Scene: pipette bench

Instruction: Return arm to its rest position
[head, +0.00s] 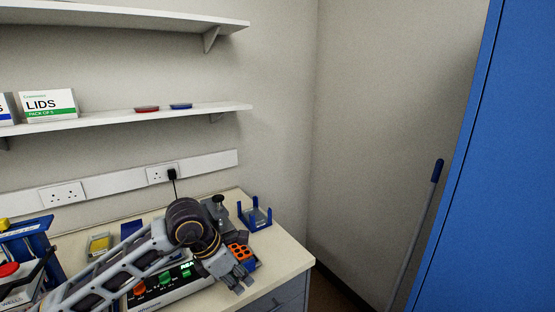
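My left arm comes in from the lower left and reaches over the bench (291,258). Its gripper (241,282) hangs near the bench's front right edge, in front of an orange block with holes (239,252). The fingers are small here, and I cannot tell whether they are open or shut. I see nothing clearly held in them. My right arm and gripper are not in view.
A white device with orange and green parts (150,298) lies partly hidden under my arm. A blue-posted holder (255,216) stands at the back right. A shelf (200,115) holds a LIDS box (48,105). A blue panel (490,180) stands at right.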

